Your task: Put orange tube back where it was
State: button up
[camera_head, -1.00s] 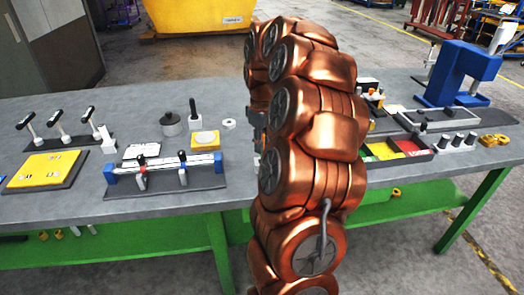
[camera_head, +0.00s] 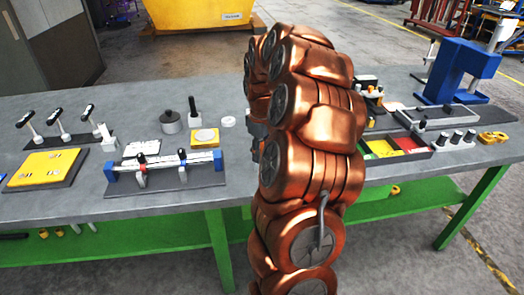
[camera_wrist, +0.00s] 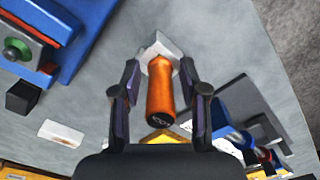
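The orange tube (camera_wrist: 160,92) shows in the wrist view, with its dark-marked end toward the camera. Its far end meets a small white block (camera_wrist: 163,46) on the grey surface; I cannot tell whether it is seated in the block or only in front of it. My gripper (camera_wrist: 160,72) has one finger on each side of the tube, with visible gaps, so it is open around the tube and not clamped on it. In the head view my arm hides the tube and most of the gripper.
The grey workbench (camera_head: 70,206) holds a yellow plate (camera_head: 45,168) and a blue-ended rail fixture (camera_head: 165,170) at left. A sorting tray (camera_head: 427,153) and a blue press (camera_head: 458,75) stand at right. In the wrist view, a blue-framed device (camera_wrist: 72,58) lies at upper left.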

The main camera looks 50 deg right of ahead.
jog(key=shift+r, duration=0.1)
notch_tip(320, 180, up, 10)
jog(key=shift+r+b, duration=0.25)
jog(key=shift+b, duration=0.6)
jog(key=shift+r, duration=0.85)
jog(key=s+a+f, duration=0.1)
jog(key=s+a, duration=0.2)
jog(key=a, duration=0.8)
jog(key=s+a+f, duration=0.2)
jog(key=s+a, duration=0.1)
jog(key=a, duration=0.8)
jog(key=s+a+f+g, duration=0.1)
jog(key=s+a+f, duration=0.3)
jog(key=s, duration=0.4)
jog(key=s+a+f+m, duration=0.1)
jog(key=s+a+f, duration=0.3)
jog(key=s, duration=0.5)
jog(key=shift+s+a+f+m+g, duration=0.3)
jog(key=shift+a+f+g, duration=0.1)
jog(key=shift+a, duration=0.8)
